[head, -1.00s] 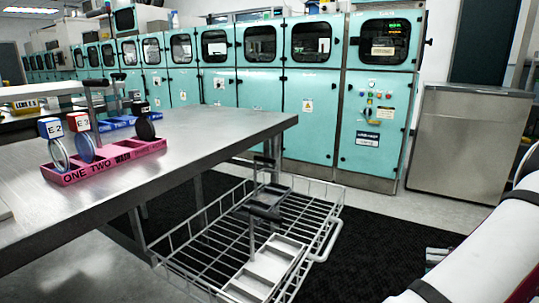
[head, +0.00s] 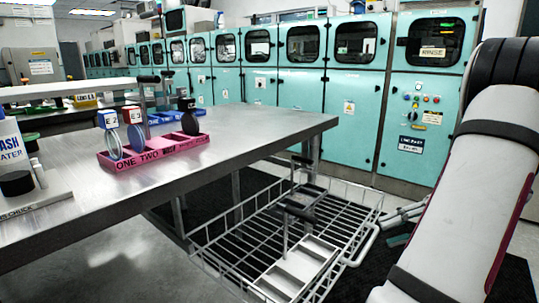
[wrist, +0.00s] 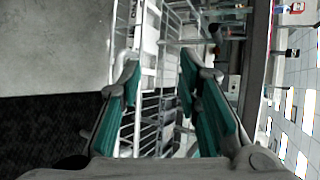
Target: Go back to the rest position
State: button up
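My gripper (wrist: 158,75) is open and empty in the wrist view, its two teal-padded fingers apart. The wire basket (wrist: 155,110) shows beyond and between the fingers. In the head view my gripper (head: 403,218) is partly visible just right of the basket (head: 205,262), mostly hidden by my white arm. The basket hangs low beside the steel table and holds a light grey tray (head: 300,268) with dark-topped upright handles.
A steel table (head: 240,140) fills the left side. It carries a pink "ONE TWO" rack (head: 152,155) with round discs, a blue rack (head: 165,117) and a wash bottle (head: 12,150). Teal machines (head: 355,110) line the back. A black mat (head: 345,285) covers the floor.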

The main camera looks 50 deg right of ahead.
jog(key=w+a+r+n+g, duration=0.2)
jog(key=w+a+g, duration=0.15)
jog(key=a, duration=0.35)
jog(key=w+a+r+n+g, duration=0.2)
jog(key=w+a+r, duration=0.1)
jog(key=w+a, duration=0.3)
jog(key=w+a+r+n+g, duration=0.1)
jog(key=w+a+r+g, duration=0.15)
jog(key=a, duration=0.55)
jog(key=s+a+n+g+h, duration=0.2)
jog(key=a+n+g+h, duration=0.1)
jog(key=a, duration=0.8)
jog(key=s+a+f+n+t+h, duration=0.1)
jog(key=s+a+f+n+h, duration=0.35)
jog(key=s, duration=0.45)
notch_tip(320, 180, up, 34)
jog(key=a+t+p, duration=0.1)
jog(key=t+p, duration=0.3)
jog(key=p, duration=2.6)
jog(key=shift+w+p, duration=0.3)
jog(key=shift+p, duration=0.05)
